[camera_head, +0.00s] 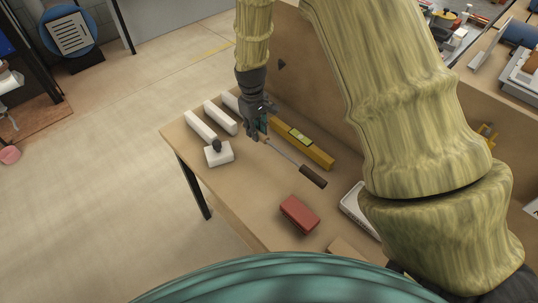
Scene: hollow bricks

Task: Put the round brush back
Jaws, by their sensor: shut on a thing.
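My gripper (257,132) hangs over the far part of the wooden table and points down, shut at the upper end of a thin tool. This tool has a slim grey shaft and a dark brown handle (313,177), which slants down to the right. I take it to be the round brush; its head is hidden or too small to make out at my fingers. I cannot tell whether the handle touches the table.
A yellow spirit level (302,145) lies close beside the tool. White bars (220,118) and a white block with a dark knob (218,153) lie left of my gripper. A red block (299,214) lies nearer. A brown panel (310,90) stands behind. The table's middle is fairly clear.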

